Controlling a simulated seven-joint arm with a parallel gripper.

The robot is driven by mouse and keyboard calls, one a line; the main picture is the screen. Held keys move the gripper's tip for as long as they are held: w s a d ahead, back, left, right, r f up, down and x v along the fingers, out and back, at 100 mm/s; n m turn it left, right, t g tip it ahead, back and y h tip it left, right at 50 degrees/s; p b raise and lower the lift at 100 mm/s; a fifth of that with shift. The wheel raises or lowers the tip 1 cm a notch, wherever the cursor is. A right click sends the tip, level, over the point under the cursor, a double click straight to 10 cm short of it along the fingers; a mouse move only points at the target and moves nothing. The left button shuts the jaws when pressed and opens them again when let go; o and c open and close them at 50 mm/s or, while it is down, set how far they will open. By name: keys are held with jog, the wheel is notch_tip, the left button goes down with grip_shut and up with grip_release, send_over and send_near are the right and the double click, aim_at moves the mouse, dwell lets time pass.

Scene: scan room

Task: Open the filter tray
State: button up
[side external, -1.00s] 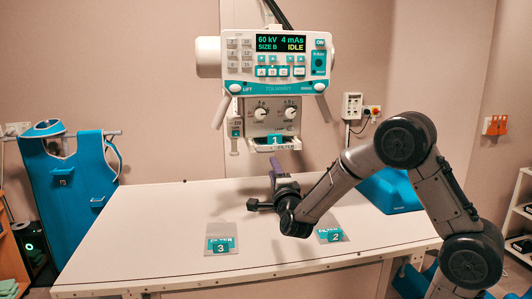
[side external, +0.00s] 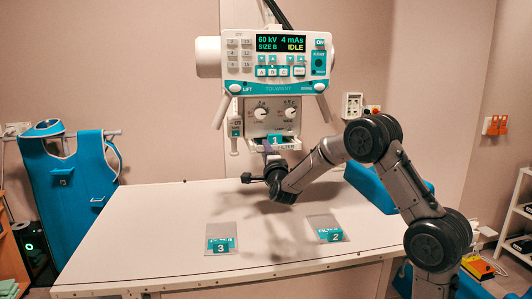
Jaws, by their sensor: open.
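The filter tray (side external: 288,147) is at the bottom of the tube head, below the two dials, with a teal filter card marked 1 (side external: 275,139) showing at it. My gripper (side external: 267,149) is at the left part of the tray front, its fingers pointing up. It is open and covers part of the tray. I cannot tell whether the fingers touch the tray or how far out the tray is.
Filter 3 (side external: 221,240) and filter 2 (side external: 327,229) lie flat on the white table (side external: 130,235). A blue wedge (side external: 370,190) lies behind my arm. The tube head (side external: 276,65) hangs above with two handles. The table's left side is clear.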

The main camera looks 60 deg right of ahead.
grip_shut()
dwell(1.3)
